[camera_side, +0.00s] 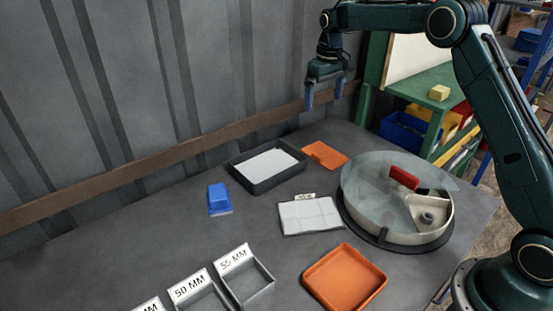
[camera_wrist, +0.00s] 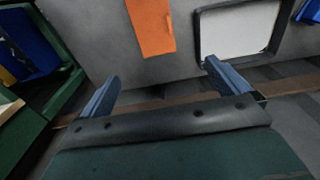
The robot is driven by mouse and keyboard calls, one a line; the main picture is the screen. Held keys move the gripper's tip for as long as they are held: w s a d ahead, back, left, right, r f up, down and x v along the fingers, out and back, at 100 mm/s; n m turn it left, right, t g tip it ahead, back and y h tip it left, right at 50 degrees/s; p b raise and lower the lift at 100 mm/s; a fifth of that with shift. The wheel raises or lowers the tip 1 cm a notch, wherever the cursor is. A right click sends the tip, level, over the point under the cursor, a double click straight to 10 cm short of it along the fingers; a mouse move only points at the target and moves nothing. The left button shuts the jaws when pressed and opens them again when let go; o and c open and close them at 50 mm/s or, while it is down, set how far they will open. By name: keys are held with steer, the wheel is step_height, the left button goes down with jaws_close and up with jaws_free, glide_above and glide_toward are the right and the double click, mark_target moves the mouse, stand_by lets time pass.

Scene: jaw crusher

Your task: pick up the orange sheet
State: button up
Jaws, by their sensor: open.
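The orange sheet (camera_side: 324,154) lies flat on the grey table, just right of a dark tray in the side view. It also shows in the wrist view (camera_wrist: 152,27) at the top, partly cut off by the frame edge. My gripper (camera_side: 325,98) hangs high above the back edge of the table, its fingers pointing down. In the wrist view my gripper (camera_wrist: 158,80) has its two blue fingers wide apart with nothing between them. The sheet lies beyond the fingertips and is not touched.
The dark tray (camera_side: 240,179) holds a white sheet. A round drum (camera_side: 368,232) with a clear lid and red handle stands right. An orange tray (camera_side: 344,278), a blue block (camera_side: 219,198), a white tiled piece (camera_side: 310,215) and labelled bins (camera_side: 244,278) stand nearer. A wall borders the back.

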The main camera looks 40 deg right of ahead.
steer(key=f, duration=0.1)
steer(key=w+d+f, duration=0.1)
steer(key=f, duration=0.1)
steer(key=shift+w+d+f, duration=0.15)
steer(key=shift+w+f, duration=0.05)
steer(key=shift+w, duration=0.2)
glide_above(317, 150)
steer(key=shift+d+f, duration=0.1)
steer(key=shift+f, duration=4.25)
steer(key=shift+w+f, duration=0.1)
steer(key=shift+f, duration=2.45)
steer(key=c, duration=0.9)
